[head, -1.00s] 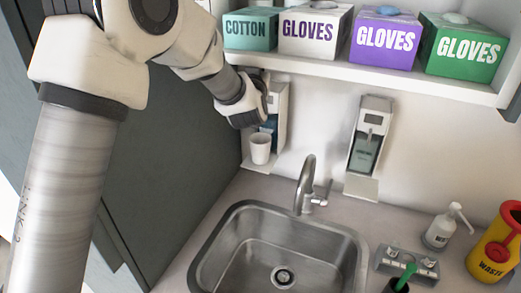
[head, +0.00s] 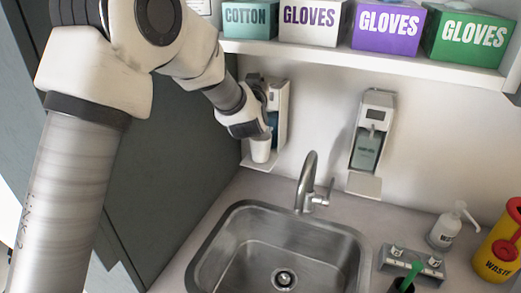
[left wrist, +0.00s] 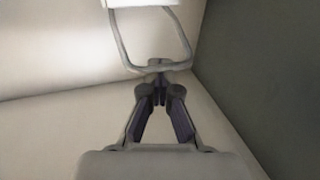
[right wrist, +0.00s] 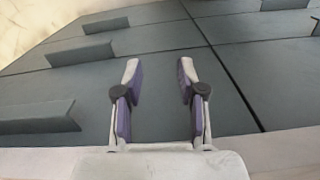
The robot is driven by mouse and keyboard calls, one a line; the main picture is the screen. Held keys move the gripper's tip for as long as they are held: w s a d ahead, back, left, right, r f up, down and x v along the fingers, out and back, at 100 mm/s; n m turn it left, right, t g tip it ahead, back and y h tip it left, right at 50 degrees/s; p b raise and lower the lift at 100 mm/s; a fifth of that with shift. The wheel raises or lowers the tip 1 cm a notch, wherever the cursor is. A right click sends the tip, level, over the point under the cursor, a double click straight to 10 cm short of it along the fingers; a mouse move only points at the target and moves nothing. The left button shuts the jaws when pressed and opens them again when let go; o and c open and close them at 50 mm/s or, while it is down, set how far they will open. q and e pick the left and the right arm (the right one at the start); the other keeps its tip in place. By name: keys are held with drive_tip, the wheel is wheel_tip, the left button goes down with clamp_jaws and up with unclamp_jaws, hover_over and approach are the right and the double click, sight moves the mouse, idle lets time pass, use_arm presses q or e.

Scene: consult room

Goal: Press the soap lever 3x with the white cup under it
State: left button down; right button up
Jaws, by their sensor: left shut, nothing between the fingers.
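The white cup (head: 260,154) stands upright on the base of the left wall dispenser (head: 283,98), left of the sink. My left wrist partly covers the dispenser and the cup's upper part in the head view. My left gripper (left wrist: 160,76) is shut and empty. Its fingertips are at the bottom bar of a grey loop-shaped lever (left wrist: 184,45) in the left wrist view; whether they touch it I cannot tell. My right gripper (right wrist: 158,72) is open and empty, with dark grey cabinet fronts (right wrist: 150,65) beyond it.
A second dispenser (head: 370,130) hangs to the right. A shelf (head: 400,62) with boxes runs above both. A steel sink (head: 235,245) with a tap (head: 306,185) lies below. A pump bottle (head: 443,232) and a yellow waste bin (head: 497,255) stand at the right. A dark cabinet borders the left.

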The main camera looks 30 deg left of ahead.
use_arm(q)
drive_tip(key=shift+f, duration=0.55)
drive_tip(key=shift+w+r+p, duration=0.15)
drive_tip(key=shift+r+p, duration=0.3)
drive_tip(key=shift+r, duration=0.3)
drive_tip(key=shift+w+r+p, duration=0.1)
drive_tip(key=shift+r+p, duration=0.35)
drive_tip(key=shift+r, duration=0.3)
drive_tip(key=shift+r+p, duration=0.6)
drive_tip(key=shift+r, duration=0.3)
drive_tip(key=shift+a, duration=0.1)
